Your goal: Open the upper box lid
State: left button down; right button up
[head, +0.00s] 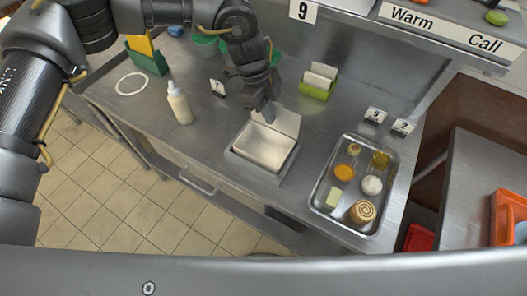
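A shallow grey box (261,153) with a pale, bare-looking inside stands on the steel counter near the middle of the head view. Its pale lid (287,122) stands raised at the back edge, tilted up from the box. My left gripper (268,112) comes down from above at the lid's upper left part and hides a bit of it. I cannot tell whether the fingers touch the lid or whether they are open. Farther back, a small green box (314,92) has a whitish upright piece (322,72). My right gripper is not in view.
A white bottle (180,106) stands left of the box. A metal tray (327,212) with several food pieces lies to the right. Small number signs (375,115) stand behind it. A white ring (131,84) lies at the left. Counter between bottle and box is clear.

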aim_at(275, 105)
pick_arm(q)
jog(key=shift+w+d+b, duration=0.2)
jog(key=shift+w+d, duration=0.2)
jog(key=shift+w, duration=0.25)
jog(key=shift+w+d+b, duration=0.15)
jog(key=shift+w+d, duration=0.2)
jog(key=shift+w, duration=0.3)
jog(key=shift+r, duration=0.1)
notch_tip(275, 105, up, 8)
jog(key=s+a+p, duration=0.1)
jog(key=p, duration=0.4)
jog(key=shift+s+p, duration=0.4)
